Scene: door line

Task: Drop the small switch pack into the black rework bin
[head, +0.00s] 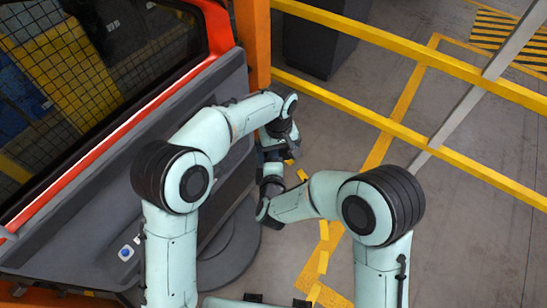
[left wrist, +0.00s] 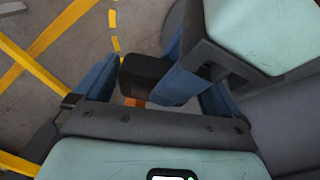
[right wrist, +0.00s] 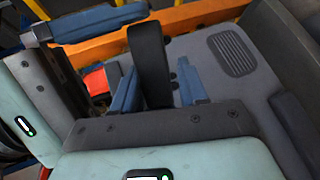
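A black block, which looks like the switch pack, shows in the left wrist view (left wrist: 145,70) and stands upright in the right wrist view (right wrist: 149,62). My right gripper (right wrist: 157,85) has its fingers close on both sides of it and appears to hold it. My left gripper (left wrist: 158,92) is open, its fingers wide apart, facing the right gripper with the block's end between them. In the head view the left gripper (head: 274,148) is just above the right gripper (head: 271,181); the block is hard to make out there. No black bin is clearly identifiable.
A car door with an orange-red frame (head: 110,128) and grey inner panel (head: 85,190) stands close on the left. Yellow rails (head: 410,122) and an orange post (head: 254,45) stand behind. A dark box (head: 320,42) stands beyond the rails.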

